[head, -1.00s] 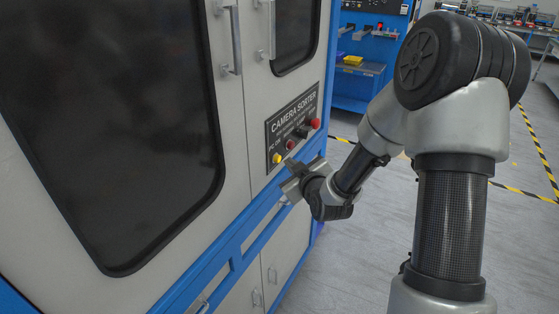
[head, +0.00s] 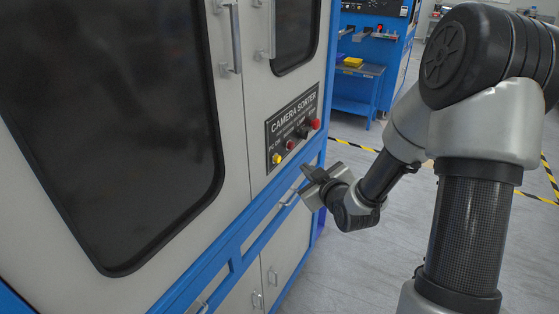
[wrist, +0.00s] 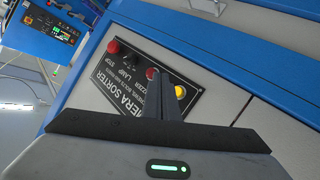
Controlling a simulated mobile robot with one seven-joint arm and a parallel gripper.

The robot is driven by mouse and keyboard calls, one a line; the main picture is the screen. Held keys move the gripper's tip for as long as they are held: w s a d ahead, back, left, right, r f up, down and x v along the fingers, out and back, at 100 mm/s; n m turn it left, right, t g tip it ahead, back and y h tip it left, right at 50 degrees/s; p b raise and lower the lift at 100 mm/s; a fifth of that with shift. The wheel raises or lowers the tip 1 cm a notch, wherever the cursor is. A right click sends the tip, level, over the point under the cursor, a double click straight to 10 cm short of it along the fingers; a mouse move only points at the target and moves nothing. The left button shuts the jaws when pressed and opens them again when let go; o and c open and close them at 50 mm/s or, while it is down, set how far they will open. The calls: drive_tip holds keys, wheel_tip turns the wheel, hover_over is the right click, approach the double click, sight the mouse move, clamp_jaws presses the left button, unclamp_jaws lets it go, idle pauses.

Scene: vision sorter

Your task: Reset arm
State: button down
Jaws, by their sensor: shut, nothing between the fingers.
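My gripper (head: 311,177) is shut and empty in the head view. It is in front of the camera sorter cabinet (head: 242,150), just below and to the right of the control panel (head: 291,126), with a gap between them. The panel carries a yellow button (head: 277,158), a red button (head: 290,144), a dark knob and another red button (head: 315,123). In the wrist view the closed fingers (wrist: 162,95) point toward the panel (wrist: 140,85), which appears upside down. They overlap part of its lettering, close to the red and yellow (wrist: 180,91) buttons.
The cabinet has vertical door handles (head: 234,38) and dark windows (head: 110,140) on the left. A blue workstation (head: 360,85) with a yellow bin (head: 352,62) stands behind. Open grey floor (head: 350,260) with yellow-black tape lies right of the cabinet.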

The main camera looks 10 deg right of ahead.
idle(0.3)
drive_tip(key=s+d+r+m+g+h+p, duration=0.2)
drive_tip(key=s+r+m+g+h+p, duration=0.25)
drive_tip(key=s+r, duration=0.9)
drive_tip(key=s+a+r+m+g+y+p, duration=0.1)
drive_tip(key=s+r, duration=0.3)
drive_tip(key=s, duration=0.5)
drive_tip(key=s+a+r+m+g+p, duration=0.1)
drive_tip(key=s+a+r+m+g, duration=0.1)
drive_tip(key=s, duration=0.7)
drive_tip(key=shift+r+g+y+p, duration=0.4)
drive_tip(key=shift+r+g, duration=0.25)
drive_tip(key=shift+r, duration=0.25)
drive_tip(key=c, duration=2.5)
unclamp_jaws()
drive_tip(key=shift+s, duration=0.1)
